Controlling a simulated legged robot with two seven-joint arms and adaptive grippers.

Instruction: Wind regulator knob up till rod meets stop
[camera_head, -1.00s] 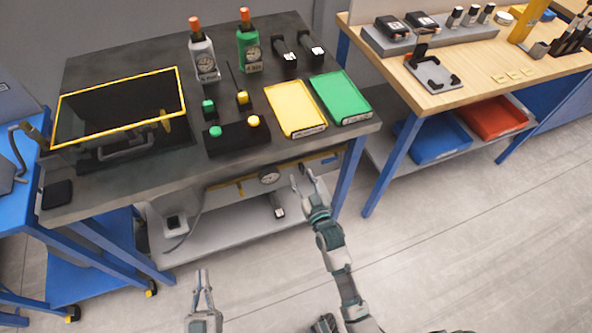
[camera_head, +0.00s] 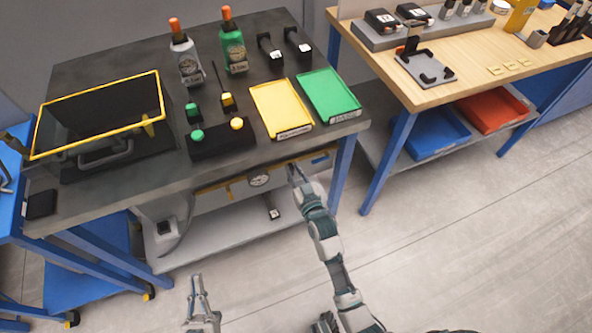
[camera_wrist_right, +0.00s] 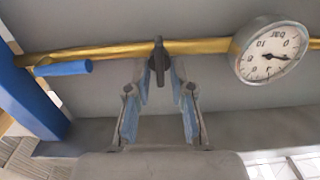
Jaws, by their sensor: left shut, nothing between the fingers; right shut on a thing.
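The dark regulator knob (camera_wrist_right: 158,62) sits on a brass pipe (camera_wrist_right: 110,54) under the dark workbench. In the right wrist view my right gripper (camera_wrist_right: 160,80) has its blue-padded fingers on both sides of the knob and is shut on it. In the head view my right gripper (camera_head: 294,174) reaches to the pipe below the bench's front edge, and the knob is hidden there. A round white gauge (camera_wrist_right: 270,52) is on the pipe right of the knob; it also shows in the head view (camera_head: 259,180). My left gripper (camera_head: 193,284) is shut and empty, low over the floor. I cannot make out a rod or stop.
A blue handle (camera_wrist_right: 63,68) is on the pipe left of the knob in the wrist view, near a blue bench leg (camera_wrist_right: 30,90). The bench top (camera_head: 210,172) overhangs the pipe. A lower shelf (camera_head: 215,240) is below. The floor in front is clear.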

